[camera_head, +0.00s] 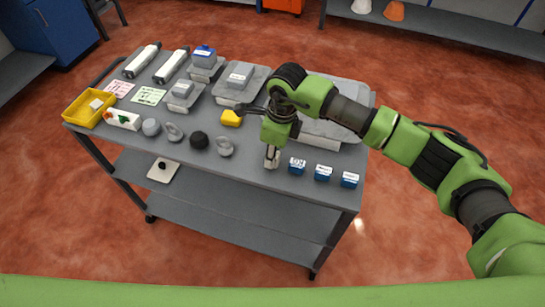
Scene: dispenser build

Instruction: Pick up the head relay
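Several small blue relays with white labels stand in a row at the cart's front right: a left one (297,166), a middle one (323,174) and a right one (349,180). The labels are too small to read, so I cannot tell which is the head relay. My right gripper (272,160) points down just left of the left relay, low over the cart top. Its fingers look close together, but whether they are open, shut or holding something is unclear. My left gripper is not in view.
The grey cart (345,195) also holds a yellow bin (75,112), a yellow part (231,118), round grey and black parts, and grey trays behind. A large tray (335,130) lies behind the relays, partly hidden by my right arm. The cart's front right corner is bare.

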